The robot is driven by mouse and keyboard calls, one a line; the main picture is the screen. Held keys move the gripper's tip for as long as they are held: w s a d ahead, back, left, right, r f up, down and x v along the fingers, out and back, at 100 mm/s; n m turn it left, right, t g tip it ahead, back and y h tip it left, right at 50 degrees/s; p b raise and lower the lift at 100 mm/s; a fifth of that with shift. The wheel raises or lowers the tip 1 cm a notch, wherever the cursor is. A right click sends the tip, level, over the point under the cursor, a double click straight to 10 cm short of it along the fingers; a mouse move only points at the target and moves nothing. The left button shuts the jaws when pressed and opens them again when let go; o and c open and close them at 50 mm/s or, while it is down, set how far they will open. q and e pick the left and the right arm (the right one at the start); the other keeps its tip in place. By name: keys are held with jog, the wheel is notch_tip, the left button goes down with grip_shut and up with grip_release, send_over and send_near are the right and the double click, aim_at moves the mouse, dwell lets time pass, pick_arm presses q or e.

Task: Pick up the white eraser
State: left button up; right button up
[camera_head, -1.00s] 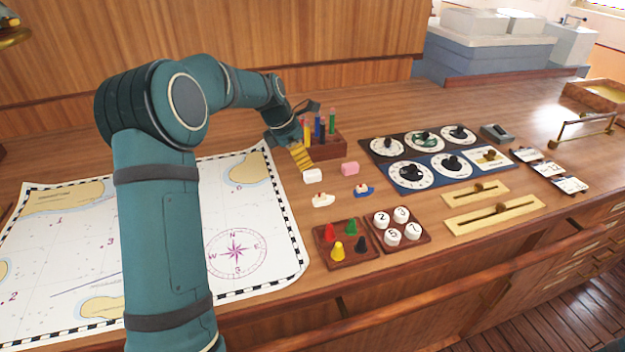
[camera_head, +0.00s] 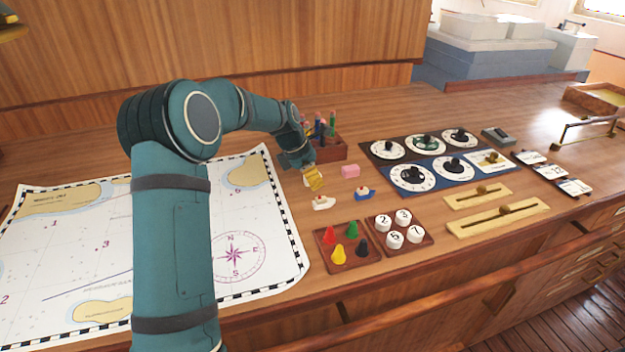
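The white eraser lies on the wooden desk, left of the pink eraser (camera_head: 350,171). My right gripper is not in view.
A wooden pen holder (camera_head: 330,149) stands close behind the gripper. A tray of coloured pegs (camera_head: 346,246) and a chart (camera_head: 262,262) are nearer.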

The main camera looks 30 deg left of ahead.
pick_arm(q)
grip_shut()
notch_tip(320, 180, up, 10)
jog(key=p, duration=0.3)
dwell(0.3)
jog(key=shift+c, duration=2)
grip_release()
grip_shut()
